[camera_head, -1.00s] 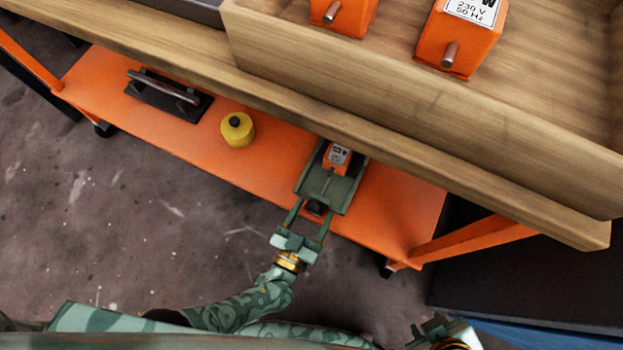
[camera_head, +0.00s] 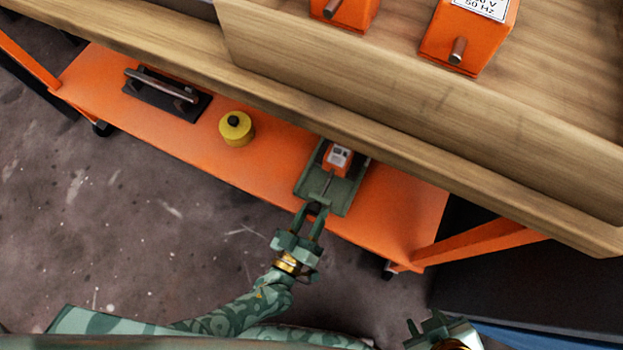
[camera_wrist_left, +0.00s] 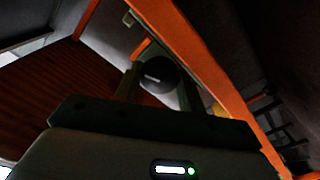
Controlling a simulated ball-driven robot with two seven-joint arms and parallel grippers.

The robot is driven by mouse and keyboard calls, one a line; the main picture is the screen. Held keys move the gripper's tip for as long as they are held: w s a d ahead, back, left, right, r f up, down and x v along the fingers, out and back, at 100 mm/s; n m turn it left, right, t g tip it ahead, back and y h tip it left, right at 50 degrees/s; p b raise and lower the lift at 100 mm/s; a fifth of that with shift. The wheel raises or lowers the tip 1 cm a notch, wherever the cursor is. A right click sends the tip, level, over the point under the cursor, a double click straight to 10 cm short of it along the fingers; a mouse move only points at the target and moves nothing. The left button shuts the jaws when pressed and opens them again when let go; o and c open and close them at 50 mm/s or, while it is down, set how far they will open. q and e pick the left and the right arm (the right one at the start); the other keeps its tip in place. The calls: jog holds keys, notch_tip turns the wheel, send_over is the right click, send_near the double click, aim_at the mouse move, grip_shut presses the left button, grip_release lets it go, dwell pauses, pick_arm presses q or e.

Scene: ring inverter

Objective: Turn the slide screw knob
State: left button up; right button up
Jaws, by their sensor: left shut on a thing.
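A green slide fixture (camera_head: 342,196) lies on the orange shelf, with a small orange box (camera_head: 338,158) with a white label in its far end. A thin rod runs from the box toward the near end. The dark round knob (camera_head: 315,209) is at the fixture's near end; it also shows in the left wrist view (camera_wrist_left: 160,74). My left gripper (camera_head: 314,215) is shut on the knob, one finger on each side. My right gripper (camera_head: 432,326) is at the bottom, away from the fixture; its fingers are too small to tell open or shut.
The orange shelf (camera_head: 270,160) also holds a yellow canister (camera_head: 237,128) and a black plate with a metal bar handle (camera_head: 165,92). A wooden bench edge (camera_head: 400,160) overhangs the shelf. A wooden tray (camera_head: 400,85) above holds orange boxes (camera_head: 468,35).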

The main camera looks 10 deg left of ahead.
jog(key=shift+s, duration=0.1)
pick_arm(q)
jog(key=o, duration=1)
pick_arm(e)
jog(key=shift+s+f, duration=0.2)
pick_arm(q)
jog(key=shift+a, duration=0.1)
pick_arm(e)
jog(key=shift+w, duration=0.3)
pick_arm(q)
jog(key=shift+m, duration=0.3)
pick_arm(e)
jog(key=shift+r, duration=0.2)
